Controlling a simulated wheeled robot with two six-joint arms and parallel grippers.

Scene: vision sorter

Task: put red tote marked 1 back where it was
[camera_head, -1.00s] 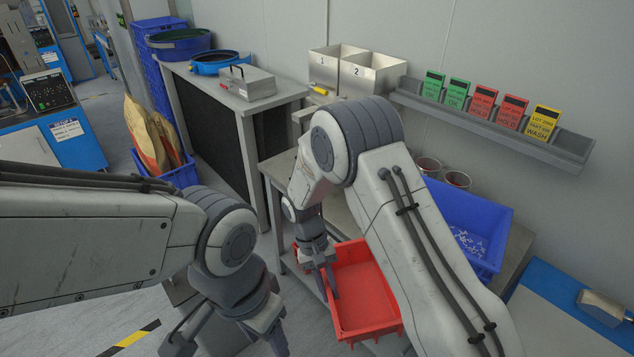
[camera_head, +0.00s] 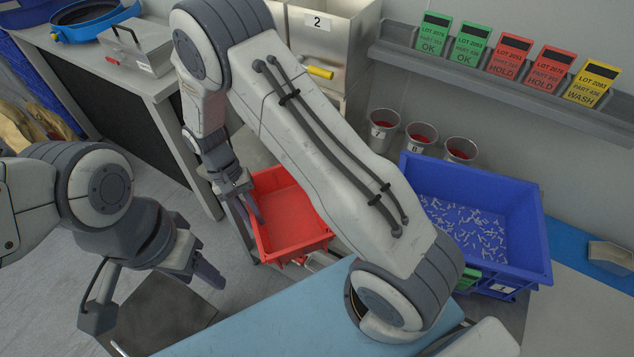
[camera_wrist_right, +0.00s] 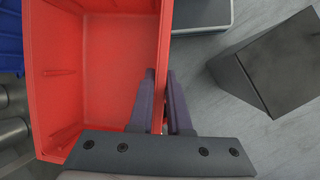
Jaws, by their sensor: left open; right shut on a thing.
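The red tote (camera_head: 288,213) is an open, empty-looking bin in the middle of the head view, partly behind my right arm. Its mark does not show. My right gripper (camera_head: 250,203) is shut on the tote's left wall. In the right wrist view the fingers of my right gripper (camera_wrist_right: 165,105) pinch the wall of the red tote (camera_wrist_right: 98,62), one finger inside and one outside. My left gripper (camera_head: 158,290) is open and empty, low at the left, apart from the tote.
A blue tote (camera_head: 520,222) with many small pale parts stands right of my right arm. Several metal cups, including one cup (camera_head: 383,127), stand behind it. A light-blue surface (camera_head: 270,325) lies in front. A bench with a metal box (camera_head: 135,45) is at the back left.

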